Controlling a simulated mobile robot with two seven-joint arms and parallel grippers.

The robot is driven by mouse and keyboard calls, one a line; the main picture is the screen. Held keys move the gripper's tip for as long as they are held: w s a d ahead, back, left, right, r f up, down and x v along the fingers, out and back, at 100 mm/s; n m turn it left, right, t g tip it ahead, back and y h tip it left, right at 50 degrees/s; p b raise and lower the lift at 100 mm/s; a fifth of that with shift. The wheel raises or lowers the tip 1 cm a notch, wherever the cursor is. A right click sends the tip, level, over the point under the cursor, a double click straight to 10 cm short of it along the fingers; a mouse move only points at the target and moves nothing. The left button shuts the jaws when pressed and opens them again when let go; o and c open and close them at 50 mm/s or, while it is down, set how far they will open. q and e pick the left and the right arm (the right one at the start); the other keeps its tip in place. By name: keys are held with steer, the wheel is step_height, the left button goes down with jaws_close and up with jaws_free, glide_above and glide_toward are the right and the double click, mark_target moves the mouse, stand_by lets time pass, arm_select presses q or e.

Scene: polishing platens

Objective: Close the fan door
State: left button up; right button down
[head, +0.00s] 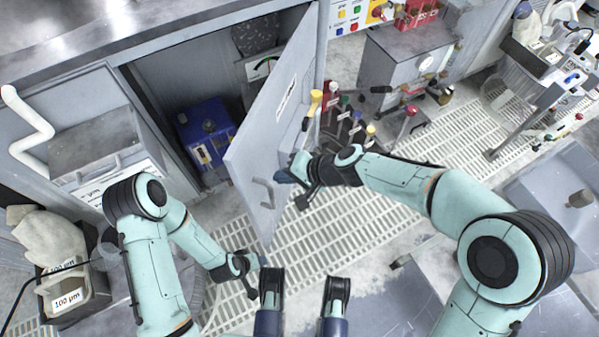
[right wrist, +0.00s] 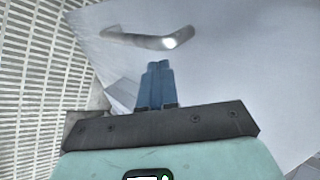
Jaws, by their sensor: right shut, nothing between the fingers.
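The fan door (head: 262,140) is a grey panel with a white label, standing open and swung out from the cabinet. Its bar handle (head: 264,193) is on the face toward my right arm; the handle also shows in the right wrist view (right wrist: 150,40). My right gripper (head: 283,178) is shut and empty, close to that face beside the handle. In the right wrist view its blue fingers (right wrist: 157,70) are together and point at the door, below the handle. Whether they touch it is unclear. My left gripper (head: 255,273) is low, left of the door's bottom corner; its finger opening is unclear.
The open cabinet holds a blue box (head: 206,132) behind the door. Valves with coloured knobs (head: 352,117) stand close to the door's hinge side. A grated floor (head: 350,220) lies below. A bin labelled 100 µm (head: 75,295) stands at lower left.

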mark_target(258, 173)
steer(key=a, duration=0.2)
steer(key=shift+w+a, duration=0.3)
steer(key=shift+a, duration=0.1)
steer(key=shift+w+a, duration=0.15)
steer(key=shift+a, duration=0.45)
steer(key=shift+a+p, duration=0.1)
steer(key=shift+p, duration=0.2)
